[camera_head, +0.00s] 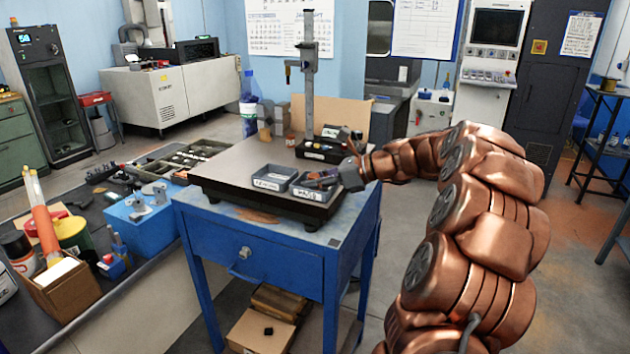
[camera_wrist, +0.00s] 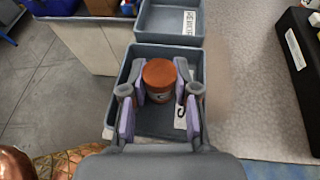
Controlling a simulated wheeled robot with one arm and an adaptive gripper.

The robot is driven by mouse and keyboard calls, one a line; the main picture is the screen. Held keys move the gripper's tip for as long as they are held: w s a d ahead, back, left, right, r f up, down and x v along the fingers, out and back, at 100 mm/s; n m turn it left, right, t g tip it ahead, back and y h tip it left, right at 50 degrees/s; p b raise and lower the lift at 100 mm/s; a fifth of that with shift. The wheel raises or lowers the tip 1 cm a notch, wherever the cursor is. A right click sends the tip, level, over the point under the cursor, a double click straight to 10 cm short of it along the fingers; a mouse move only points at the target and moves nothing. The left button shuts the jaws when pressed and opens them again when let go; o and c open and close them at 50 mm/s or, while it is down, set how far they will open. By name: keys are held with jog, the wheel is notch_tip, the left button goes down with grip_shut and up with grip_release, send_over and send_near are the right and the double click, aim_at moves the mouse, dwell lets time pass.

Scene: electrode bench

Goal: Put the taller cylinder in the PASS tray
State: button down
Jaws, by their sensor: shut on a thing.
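A copper-coloured cylinder (camera_wrist: 158,76) stands between the fingers of my gripper (camera_wrist: 160,84), which is shut on it. In the wrist view, cylinder and fingers are over the inside of a grey tray (camera_wrist: 113,107); I cannot tell whether the cylinder touches its floor. With only one cylinder clearly seen, I cannot compare heights.
The other grey tray (camera_head: 272,178) sits directly left of the PASS tray, on the dark plate (camera_head: 228,172) of the blue bench (camera_head: 250,245). A tall gauge stand (camera_head: 309,90) on a black base rises behind. A small orange-and-white item (camera_head: 290,141) stands near it.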

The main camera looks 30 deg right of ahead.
jog(key=c, duration=1.2)
grip_release()
jog(key=shift+o, duration=0.2)
jog(key=b+v, duration=0.1)
jog(key=v, duration=1.1)
jog(key=shift+r, duration=0.1)
